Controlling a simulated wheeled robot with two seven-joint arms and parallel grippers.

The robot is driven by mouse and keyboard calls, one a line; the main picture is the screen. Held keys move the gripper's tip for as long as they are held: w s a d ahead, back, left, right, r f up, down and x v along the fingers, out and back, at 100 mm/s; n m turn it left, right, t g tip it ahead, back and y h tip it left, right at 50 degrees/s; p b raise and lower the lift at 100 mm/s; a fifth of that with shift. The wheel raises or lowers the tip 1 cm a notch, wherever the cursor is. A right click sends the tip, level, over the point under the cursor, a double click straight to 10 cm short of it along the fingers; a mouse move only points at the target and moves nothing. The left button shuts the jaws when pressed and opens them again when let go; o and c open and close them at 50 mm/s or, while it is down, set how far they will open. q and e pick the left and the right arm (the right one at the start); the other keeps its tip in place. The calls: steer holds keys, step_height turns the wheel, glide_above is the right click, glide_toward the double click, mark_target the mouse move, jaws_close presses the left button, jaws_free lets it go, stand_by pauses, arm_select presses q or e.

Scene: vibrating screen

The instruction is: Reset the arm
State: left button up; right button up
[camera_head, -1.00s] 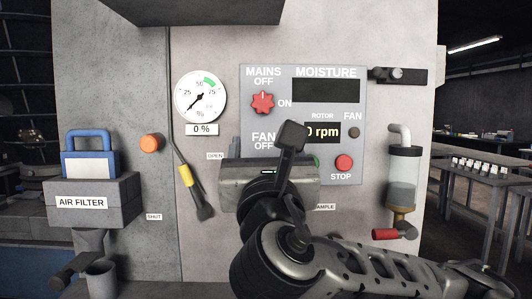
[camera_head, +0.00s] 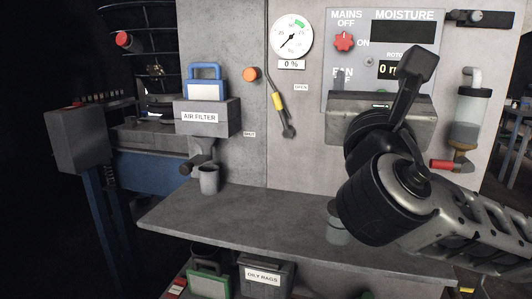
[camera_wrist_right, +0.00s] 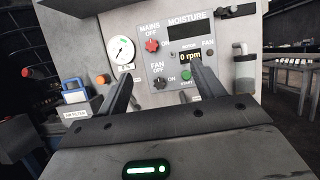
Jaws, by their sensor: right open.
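My right arm comes in from the right in the head view. Its gripper (camera_head: 408,82) points up toward the grey control panel (camera_head: 336,100) and covers part of it. In the right wrist view my right gripper (camera_wrist_right: 160,84) has its two dark fingers wide apart with nothing between them. The fingers stand in front of the panel, which carries a red mains knob (camera_wrist_right: 152,45) and a lit rpm display (camera_wrist_right: 190,57). My left gripper is in neither view.
A grey shelf (camera_head: 240,222) runs below the panel wall, with a grey cup (camera_head: 209,179) at its left. A blue-handled air filter (camera_head: 206,84), a yellow-gripped lever (camera_head: 279,103) and a glass cylinder (camera_head: 470,108) are on the wall. An oily rags bin (camera_head: 264,277) stands below.

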steer(key=w+a+f+m+g+y, duration=0.1)
steer(key=a+f+m+g+y, duration=0.15)
steer(key=f, duration=0.75)
steer(key=w+a+f+m+g+y, duration=0.1)
steer(key=a+f+m+g+y, duration=0.2)
steer(key=f, duration=0.7)
steer(key=a+f+m+g+y, duration=0.1)
steer(key=f+m+g+y, duration=0.3)
steer(key=f, duration=0.6)
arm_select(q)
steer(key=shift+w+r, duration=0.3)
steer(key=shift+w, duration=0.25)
arm_select(e)
steer(key=s+d+f+m+g, duration=0.1)
steer(key=s+d+f+m, duration=0.2)
steer(key=s+f+m, duration=0.7)
steer(key=s+d+f+m+g, duration=0.1)
steer(key=s+d+f+m, duration=0.3)
steer(key=s+f+m, duration=0.6)
step_height(320, 180, down, 6)
steer(key=shift+f+m, duration=0.15)
steer(key=shift+m, duration=0.3)
steer(key=shift+s, duration=0.1)
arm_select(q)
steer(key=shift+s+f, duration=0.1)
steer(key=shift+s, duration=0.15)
arm_select(e)
steer(key=shift+a, duration=0.1)
